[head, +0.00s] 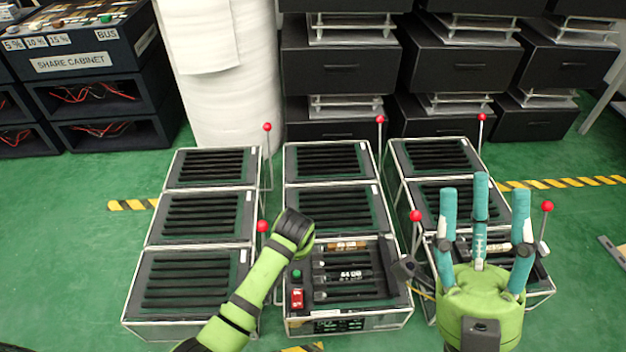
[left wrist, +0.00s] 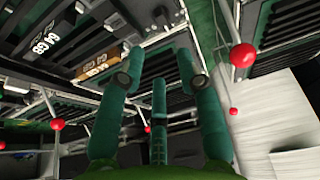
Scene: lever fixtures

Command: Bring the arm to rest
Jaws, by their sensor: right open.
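My right gripper (head: 484,196) is open and empty, its teal fingers spread upright in front of the right-hand column of fixtures. It hides part of the nearest fixture there. My left arm comes in from the lower left across the fixtures, and its gripper cannot be made out in the head view. In the left wrist view my left gripper (left wrist: 160,72) has its fingers apart with nothing between them. Levers with red ball knobs stand beside the fixtures, one knob (head: 415,216) just left of my right gripper and another knob (head: 547,206) just right of it.
The middle front fixture (head: 345,320) holds labelled parts, a green button and a red switch. A left front fixture (head: 190,322) stands beside my left arm. Black drawers (head: 340,65), a white roll (head: 235,110) and a share cabinet (head: 100,85) stand behind. Green floor is free at the right.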

